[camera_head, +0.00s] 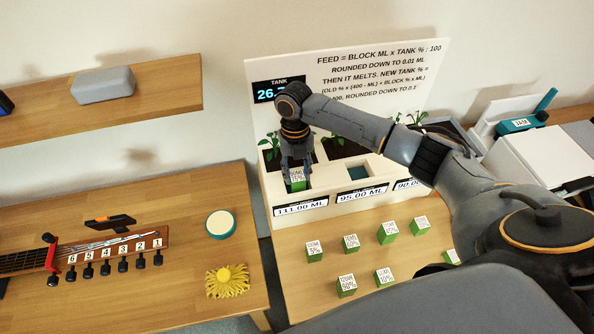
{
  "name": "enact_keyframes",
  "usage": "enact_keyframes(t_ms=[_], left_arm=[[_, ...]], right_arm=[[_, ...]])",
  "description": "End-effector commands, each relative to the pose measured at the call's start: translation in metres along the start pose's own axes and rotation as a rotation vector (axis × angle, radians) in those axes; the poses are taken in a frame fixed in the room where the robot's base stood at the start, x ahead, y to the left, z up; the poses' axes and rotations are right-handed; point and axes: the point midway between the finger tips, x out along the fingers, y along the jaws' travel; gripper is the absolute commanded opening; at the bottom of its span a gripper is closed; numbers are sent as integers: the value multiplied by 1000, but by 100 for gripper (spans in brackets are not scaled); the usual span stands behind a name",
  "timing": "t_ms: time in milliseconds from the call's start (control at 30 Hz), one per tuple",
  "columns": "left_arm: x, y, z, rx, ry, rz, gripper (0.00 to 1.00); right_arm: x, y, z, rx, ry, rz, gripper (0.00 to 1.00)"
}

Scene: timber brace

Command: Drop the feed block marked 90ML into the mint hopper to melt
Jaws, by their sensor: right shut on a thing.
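My right gripper (297,176) reaches down from above and is shut on a green feed block (298,186) with a white label on top, too small to read surely. The block is at the opening of the left hopper (284,196), whose front plate reads 111.00 ML. I cannot tell whether it touches the hopper. A middle hopper (359,175) has a plate reading 95.00 ML. A third plate (411,184) reads about 90.00 and is partly hidden by my right arm. I cannot read which hopper is mint. My left gripper is not in view.
Several green labelled blocks, such as one at the front (346,286), stand spread on the table. A board (370,65) with feed rules and a tank display (279,92) rises behind the hoppers. A guitar headstock (115,247) and a yellow mop-like thing (227,281) lie on the left table.

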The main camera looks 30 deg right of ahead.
Motion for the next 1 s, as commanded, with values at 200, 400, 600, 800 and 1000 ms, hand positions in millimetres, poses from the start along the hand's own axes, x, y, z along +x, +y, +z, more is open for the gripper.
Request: enact_keyframes(t_ms=[200,400,600,800,1000], left_arm=[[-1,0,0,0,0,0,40],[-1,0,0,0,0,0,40],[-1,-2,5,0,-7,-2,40],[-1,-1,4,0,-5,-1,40],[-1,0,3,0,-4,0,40]], right_arm=[[-1,0,0,0,0,1,47],[-1,0,0,0,0,0,63],[-2,0,0,0,0,0,63],[-25,1,1,0,-3,2,63],[-68,0,1,-1,-5,1,63]])
